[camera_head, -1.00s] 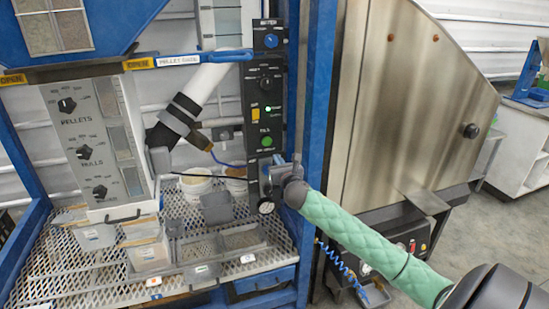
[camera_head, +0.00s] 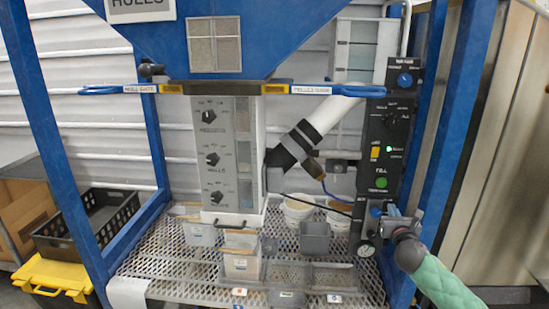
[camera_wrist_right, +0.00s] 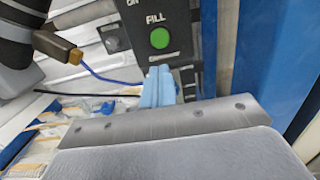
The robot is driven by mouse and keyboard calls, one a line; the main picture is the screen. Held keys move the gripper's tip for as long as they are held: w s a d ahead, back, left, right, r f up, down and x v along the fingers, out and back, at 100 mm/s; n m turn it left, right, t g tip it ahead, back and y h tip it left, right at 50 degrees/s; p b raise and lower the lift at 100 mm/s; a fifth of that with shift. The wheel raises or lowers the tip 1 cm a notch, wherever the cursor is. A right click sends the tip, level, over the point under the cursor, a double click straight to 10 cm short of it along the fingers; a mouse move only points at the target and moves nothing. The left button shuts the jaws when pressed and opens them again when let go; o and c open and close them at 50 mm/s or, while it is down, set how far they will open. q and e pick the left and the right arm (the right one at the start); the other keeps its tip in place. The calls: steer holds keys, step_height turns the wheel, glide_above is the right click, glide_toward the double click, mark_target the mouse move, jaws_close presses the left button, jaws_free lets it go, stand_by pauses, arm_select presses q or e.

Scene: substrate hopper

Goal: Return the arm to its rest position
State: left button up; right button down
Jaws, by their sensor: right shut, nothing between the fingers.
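My right arm, in a green quilted sleeve, comes in from the lower right of the head view. Its gripper (camera_head: 391,211) is in front of the lower part of the black control panel (camera_head: 392,135), beside the blue knob and above the round gauge. In the right wrist view its pale blue fingers (camera_wrist_right: 158,86) are together with nothing between them, just below the green FILL button (camera_wrist_right: 159,38). I cannot tell whether the fingertips touch the panel. My left gripper is not in view.
Blue frame posts (camera_head: 443,130) stand close beside the right arm. A mesh shelf (camera_head: 180,268) holds several tubs and bins left of the gripper. A grey dial box (camera_head: 226,155) hangs under the blue hopper (camera_head: 160,50). A yellow-lidded box (camera_head: 60,275) and black crate (camera_head: 88,222) are at left.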

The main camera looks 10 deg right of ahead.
steer(key=s+a+f+m+g+y, duration=0.1)
steer(key=s+a+f+m+g, duration=0.4)
steer(key=s+a+f+m, duration=0.65)
steer(key=s+a+f+m+g, duration=0.4)
steer(key=s+f+m+g, duration=0.15)
steer(key=m, duration=1.15)
steer(key=s+a+f+g+y, duration=0.1)
steer(key=s+a+f+y, duration=0.1)
steer(key=s+a+f, duration=0.2)
steer(key=s+a+f+m+g+y, duration=0.1)
steer(key=s+a+f, duration=0.3)
steer(key=s+a, duration=0.7)
steer(key=s+a+f+g+y, duration=0.3)
steer(key=s+a, duration=0.5)
steer(key=s, duration=0.3)
steer(key=shift+s+a+f+m, duration=0.25)
steer(key=shift+s+f+m, duration=0.1)
steer(key=shift+f, duration=0.45)
